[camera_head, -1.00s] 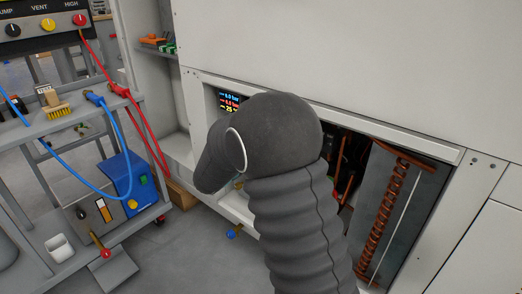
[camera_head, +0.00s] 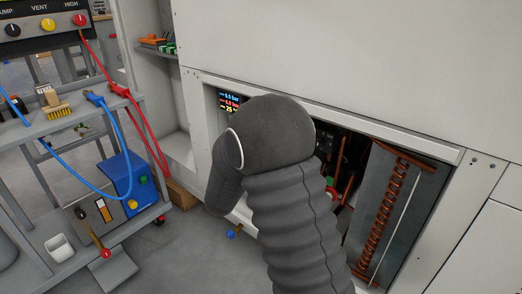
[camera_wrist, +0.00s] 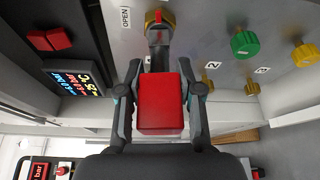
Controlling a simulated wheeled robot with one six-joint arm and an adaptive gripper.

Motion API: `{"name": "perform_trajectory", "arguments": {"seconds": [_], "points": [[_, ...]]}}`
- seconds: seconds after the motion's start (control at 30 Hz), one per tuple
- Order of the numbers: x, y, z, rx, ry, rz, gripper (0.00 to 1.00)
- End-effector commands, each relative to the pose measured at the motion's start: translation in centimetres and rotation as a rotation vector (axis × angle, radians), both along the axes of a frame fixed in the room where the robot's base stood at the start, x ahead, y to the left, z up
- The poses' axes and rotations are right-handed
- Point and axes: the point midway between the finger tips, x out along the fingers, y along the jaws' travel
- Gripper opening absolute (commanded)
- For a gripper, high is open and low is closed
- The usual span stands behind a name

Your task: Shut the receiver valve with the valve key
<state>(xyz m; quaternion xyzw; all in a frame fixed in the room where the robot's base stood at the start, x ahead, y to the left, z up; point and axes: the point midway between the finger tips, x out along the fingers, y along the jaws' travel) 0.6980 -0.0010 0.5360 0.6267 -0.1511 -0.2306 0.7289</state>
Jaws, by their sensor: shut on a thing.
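My gripper (camera_wrist: 162,88) is in the wrist view with one finger on each side of the valve key's red block-shaped handle (camera_wrist: 161,104). It is shut on that handle. The key's grey shaft runs from the handle up to a brass valve (camera_wrist: 151,19) with a red part on top, beside an "OPEN" label (camera_wrist: 125,18). The key's far end appears to meet this valve; whether it is fully seated I cannot tell. In the head view my arm hides the gripper, key and valve.
A green knob (camera_wrist: 245,43) and brass fittings (camera_wrist: 305,54) sit right of the valve in the wrist view. A lit display (camera_wrist: 78,81) and red blocks (camera_wrist: 49,39) are left. The head view shows a copper coil (camera_head: 387,205) in the recess and a trolley (camera_head: 65,128) left.

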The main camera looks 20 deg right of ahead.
Motion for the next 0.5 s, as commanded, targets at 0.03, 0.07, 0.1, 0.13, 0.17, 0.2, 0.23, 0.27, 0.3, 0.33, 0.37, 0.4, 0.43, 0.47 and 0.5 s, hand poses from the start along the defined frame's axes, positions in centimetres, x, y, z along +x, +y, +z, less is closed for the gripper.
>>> {"name": "perform_trajectory", "arguments": {"seconds": [0.03,0.07,0.1,0.13,0.17,0.2,0.23,0.27,0.3,0.33,0.37,0.4,0.43,0.47,0.5], "points": [[-0.01,-0.11,-0.21,0.025,-0.036,-0.002,0.00],[-0.01,-0.10,-0.25,0.047,-0.063,-0.002,0.00],[0.00,-0.09,-0.29,0.072,-0.100,-0.002,0.00],[0.00,-0.09,-0.29,0.093,-0.129,-0.002,0.00],[0.00,-0.09,-0.20,0.105,-0.144,-0.002,0.38],[0.00,-0.10,-0.11,0.103,-0.141,-0.002,0.48],[-0.01,-0.09,-0.11,0.102,-0.140,-0.002,0.55],[0.00,-0.08,-0.12,0.102,-0.140,-0.002,0.63],[0.00,-0.07,-0.11,0.101,-0.139,-0.002,0.65],[0.00,-0.07,-0.11,0.101,-0.139,-0.002,0.65],[0.00,-0.06,-0.12,0.101,-0.139,-0.002,0.65],[0.00,-0.06,-0.12,0.101,-0.139,-0.002,0.65],[0.00,-0.05,-0.12,0.101,-0.138,-0.002,0.65],[-0.01,-0.02,-0.11,0.101,-0.138,-0.001,0.65],[-0.01,0.04,-0.11,0.101,-0.138,0.000,0.65]]}}
